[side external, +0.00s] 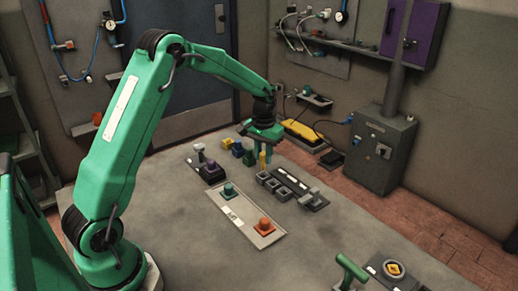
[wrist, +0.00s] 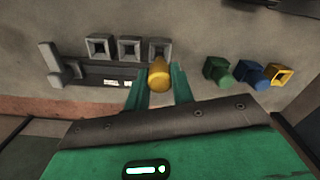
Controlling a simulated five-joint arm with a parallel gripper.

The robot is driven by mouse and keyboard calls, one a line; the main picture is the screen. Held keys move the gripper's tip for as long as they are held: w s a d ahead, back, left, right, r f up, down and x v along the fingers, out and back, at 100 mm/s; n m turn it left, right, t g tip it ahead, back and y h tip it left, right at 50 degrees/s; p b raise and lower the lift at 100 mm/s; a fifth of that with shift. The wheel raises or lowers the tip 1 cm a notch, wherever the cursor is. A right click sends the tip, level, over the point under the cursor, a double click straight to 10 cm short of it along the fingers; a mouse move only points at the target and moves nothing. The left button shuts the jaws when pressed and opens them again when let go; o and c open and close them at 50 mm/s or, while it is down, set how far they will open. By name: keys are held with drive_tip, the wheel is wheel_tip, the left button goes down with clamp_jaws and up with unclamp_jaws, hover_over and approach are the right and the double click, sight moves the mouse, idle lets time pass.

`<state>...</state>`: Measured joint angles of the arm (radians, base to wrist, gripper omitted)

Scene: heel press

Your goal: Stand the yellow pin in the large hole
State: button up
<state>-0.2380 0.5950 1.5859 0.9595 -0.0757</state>
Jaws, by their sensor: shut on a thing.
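The yellow pin (side external: 263,163) is held between the green fingers of my gripper (side external: 265,155). It looks roughly upright in the side view. In the wrist view the yellow pin (wrist: 159,77) shows its rounded end between the fingertips of my gripper (wrist: 160,85). Three grey square sockets with dark holes stand in a row; the nearest to the pin is the right socket (wrist: 159,47) in the wrist view. The middle socket (wrist: 130,47) and left socket (wrist: 100,47) look much alike, so I cannot tell which hole is large. The pin's lower end is unclear in the side view.
A dark rail (side external: 291,181) with a grey upright lies beside the sockets. Green (wrist: 218,72), blue (wrist: 249,73) and yellow (wrist: 279,74) pieces stand on the other side.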

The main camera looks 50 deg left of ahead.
sight(264, 167)
drive_tip(key=shift+f, duration=0.95)
drive_tip(key=shift+f, duration=1.5)
idle(2.1)
drive_tip(key=o, duration=1.1)
drive_tip(key=shift+c, duration=0.2)
drive_tip(key=shift+r, duration=3.9)
